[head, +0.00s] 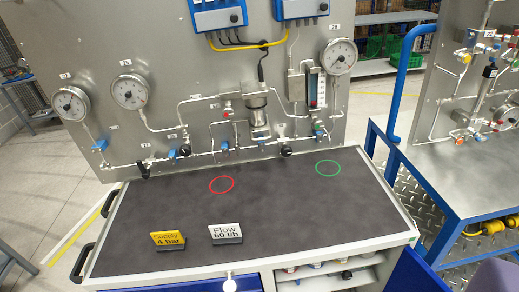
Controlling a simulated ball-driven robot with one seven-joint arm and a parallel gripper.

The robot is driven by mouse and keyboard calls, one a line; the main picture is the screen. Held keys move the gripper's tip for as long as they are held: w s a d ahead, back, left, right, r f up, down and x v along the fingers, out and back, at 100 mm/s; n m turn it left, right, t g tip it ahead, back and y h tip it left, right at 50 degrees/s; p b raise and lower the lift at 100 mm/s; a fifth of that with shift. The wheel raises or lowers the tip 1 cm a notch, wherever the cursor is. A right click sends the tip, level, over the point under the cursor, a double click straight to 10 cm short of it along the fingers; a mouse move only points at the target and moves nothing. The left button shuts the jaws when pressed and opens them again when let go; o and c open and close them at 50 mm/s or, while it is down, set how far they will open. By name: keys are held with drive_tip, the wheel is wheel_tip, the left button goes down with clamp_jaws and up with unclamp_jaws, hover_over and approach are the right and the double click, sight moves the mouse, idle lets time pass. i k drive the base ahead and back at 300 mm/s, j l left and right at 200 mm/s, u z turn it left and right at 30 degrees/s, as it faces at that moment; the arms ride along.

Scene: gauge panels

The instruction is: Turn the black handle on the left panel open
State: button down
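The left panel (200,75) is a large grey metal board with gauges and thin pipes, standing behind a dark-topped bench. A small black handle (142,168) sits low at its left end, where the pipe run ends; it looks tilted, but its exact angle is too small to tell. A round black knob (286,151) sits on the same lower pipe further right. My gripper is not in view, and nothing touches either black part.
The bench top (130,220) holds a yellow "Supply 4 bar" sign (167,239) and a grey "Flow 60 l/h" sign (225,233). Red and green rings mark it. Blue valve handles (100,145) dot the pipes. A blue cart (440,190) with another panel (475,70) stands right.

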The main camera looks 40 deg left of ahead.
sight(145, 173)
drive_tip(key=u, duration=1.6)
drive_tip(key=i+l, duration=0.25)
drive_tip(key=i, duration=0.25)
drive_tip(key=i+l+u, duration=0.15)
drive_tip(key=u, duration=0.2)
drive_tip(key=i+l+u, duration=0.65)
drive_tip(key=k+j+u, duration=0.2)
drive_tip(key=i+l, duration=0.1)
